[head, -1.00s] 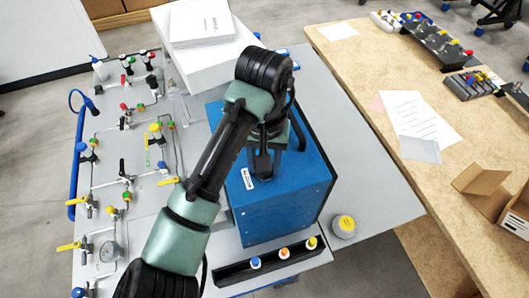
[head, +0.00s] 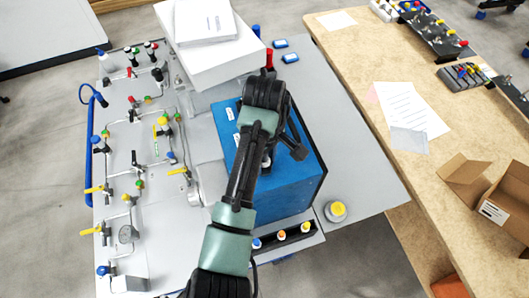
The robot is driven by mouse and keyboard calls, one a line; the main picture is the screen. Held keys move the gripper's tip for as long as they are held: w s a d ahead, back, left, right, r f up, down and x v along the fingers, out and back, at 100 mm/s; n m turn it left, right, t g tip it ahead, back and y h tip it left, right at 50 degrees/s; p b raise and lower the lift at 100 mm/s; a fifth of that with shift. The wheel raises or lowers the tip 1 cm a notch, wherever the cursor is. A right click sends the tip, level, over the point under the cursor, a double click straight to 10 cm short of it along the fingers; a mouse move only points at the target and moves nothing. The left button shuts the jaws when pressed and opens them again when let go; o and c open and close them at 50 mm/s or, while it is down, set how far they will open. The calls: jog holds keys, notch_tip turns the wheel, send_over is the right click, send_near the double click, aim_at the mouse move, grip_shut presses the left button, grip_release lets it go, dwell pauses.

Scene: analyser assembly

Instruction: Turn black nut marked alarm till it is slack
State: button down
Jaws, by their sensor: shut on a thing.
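The blue box (head: 293,190) stands on the grey bench, with small white labels (head: 230,113) on its top that are too small to read. My gripper (head: 267,160) is over the top of this box, pointing down and mostly hidden behind my own wrist. It is shut on a small dark piece at the box top, which fits the black nut. The nut itself is hidden by my arm and gripper, and its alarm marking cannot be read.
A white case with papers (head: 205,55) stands behind the box. Valves and thin pipes (head: 135,160) cover the bench at left. A black rack (head: 283,237) with coloured caps and a yellow-lidded jar (head: 336,210) are near the front. A wooden table (head: 390,170) is at right.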

jog(key=n+p, duration=0.2)
jog(key=n, duration=0.1)
jog(key=shift+s+r+n, duration=0.1)
jog(key=shift+r+n, duration=0.05)
jog(key=shift+n, duration=0.15)
jog(key=n, duration=0.3)
jog(key=shift+f, duration=0.2)
jog(key=c, duration=0.6)
grip_release()
